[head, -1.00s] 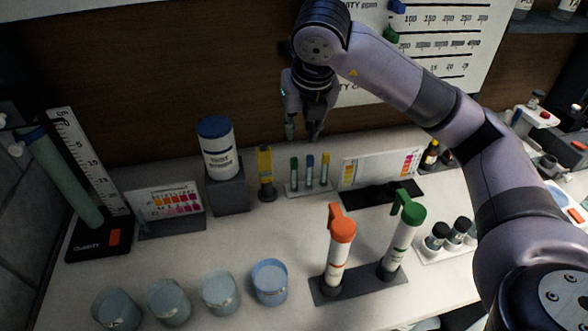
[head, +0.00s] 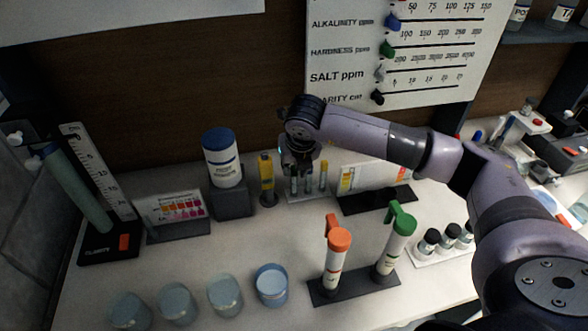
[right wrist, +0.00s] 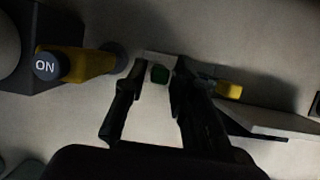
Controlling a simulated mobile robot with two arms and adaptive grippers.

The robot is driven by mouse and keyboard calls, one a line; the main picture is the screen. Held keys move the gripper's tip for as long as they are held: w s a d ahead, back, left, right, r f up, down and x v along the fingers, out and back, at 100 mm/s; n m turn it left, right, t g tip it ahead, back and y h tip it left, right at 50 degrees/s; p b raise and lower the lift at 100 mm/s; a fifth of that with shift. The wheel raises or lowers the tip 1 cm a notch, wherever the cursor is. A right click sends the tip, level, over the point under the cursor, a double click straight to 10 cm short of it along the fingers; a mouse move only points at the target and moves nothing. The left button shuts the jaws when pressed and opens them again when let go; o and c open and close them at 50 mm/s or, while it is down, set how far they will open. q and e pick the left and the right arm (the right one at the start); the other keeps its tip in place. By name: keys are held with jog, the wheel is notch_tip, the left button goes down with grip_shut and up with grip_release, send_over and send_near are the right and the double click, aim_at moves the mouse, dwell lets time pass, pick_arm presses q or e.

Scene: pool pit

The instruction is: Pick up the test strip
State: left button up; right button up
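A small white rack (head: 312,198) at the back of the counter holds three upright slim pieces with green, blue and yellow tops; which one is the test strip, I cannot tell. The yellow-topped one (head: 323,172) shows right of my right gripper (head: 300,174), which is lowered over the rack and partly hides the other two. In the right wrist view the fingers (right wrist: 158,68) are apart, with the green top (right wrist: 159,74) between them. The yellow top (right wrist: 229,89) lies right of the fingers; the blue one is hidden. My left gripper is out of view.
A yellow device (head: 267,180) stands close left of the rack, beside a blue-lidded bottle (head: 221,160) on a grey block. A colour card (head: 368,178) stands right. Orange-topped (head: 337,255) and green-topped (head: 396,240) tubes and several cups (head: 271,287) are nearer.

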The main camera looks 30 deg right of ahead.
jog(key=shift+w+f, duration=0.1)
jog(key=shift+f, duration=0.05)
jog(key=c, duration=0.5)
notch_tip(320, 180, up, 20)
jog(key=b, duration=0.4)
dwell(0.4)
